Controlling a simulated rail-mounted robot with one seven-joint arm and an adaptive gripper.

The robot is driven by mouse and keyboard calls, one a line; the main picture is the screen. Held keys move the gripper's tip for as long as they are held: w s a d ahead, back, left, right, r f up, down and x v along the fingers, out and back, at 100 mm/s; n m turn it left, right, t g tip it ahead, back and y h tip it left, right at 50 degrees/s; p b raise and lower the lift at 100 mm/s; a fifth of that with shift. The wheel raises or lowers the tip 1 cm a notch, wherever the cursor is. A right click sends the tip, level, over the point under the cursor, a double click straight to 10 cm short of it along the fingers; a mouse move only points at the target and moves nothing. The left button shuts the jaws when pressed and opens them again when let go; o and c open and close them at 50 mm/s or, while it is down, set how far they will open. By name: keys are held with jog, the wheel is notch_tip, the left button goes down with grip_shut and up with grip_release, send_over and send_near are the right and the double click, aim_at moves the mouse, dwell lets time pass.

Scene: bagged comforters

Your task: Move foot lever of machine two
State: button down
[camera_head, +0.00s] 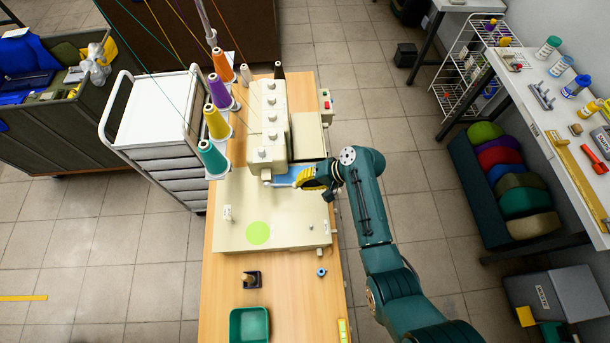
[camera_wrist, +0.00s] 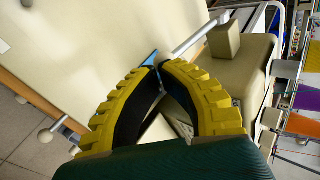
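The beige sewing machine (camera_head: 270,120) stands on the wooden table, with its flat bed (camera_head: 285,220) toward the front. My gripper (camera_head: 303,178) is at the right side of the machine's head, low over a blue plate (camera_head: 283,177). In the wrist view, the yellow-ridged fingers of my gripper (camera_wrist: 160,68) curve together and their tips nearly touch; nothing is clearly held between them. The blue plate (camera_wrist: 152,59) shows behind the tips. A pale rod (camera_wrist: 196,36) ends at a beige block (camera_wrist: 224,37) just beyond the tips. I cannot tell which part is the foot lever.
Thread spools (camera_head: 217,123) line the machine's left side. A green tray (camera_head: 249,325) and a small dark stand (camera_head: 252,279) sit on the table's front part. A white drawer cart (camera_head: 160,120) stands left.

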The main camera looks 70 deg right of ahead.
jog(key=p+v, duration=0.3)
jog(key=v, duration=1.1)
jog(key=shift+s+r+p, duration=0.15)
jog(key=shift+r+p, duration=0.15)
jog(key=shift+r, duration=0.1)
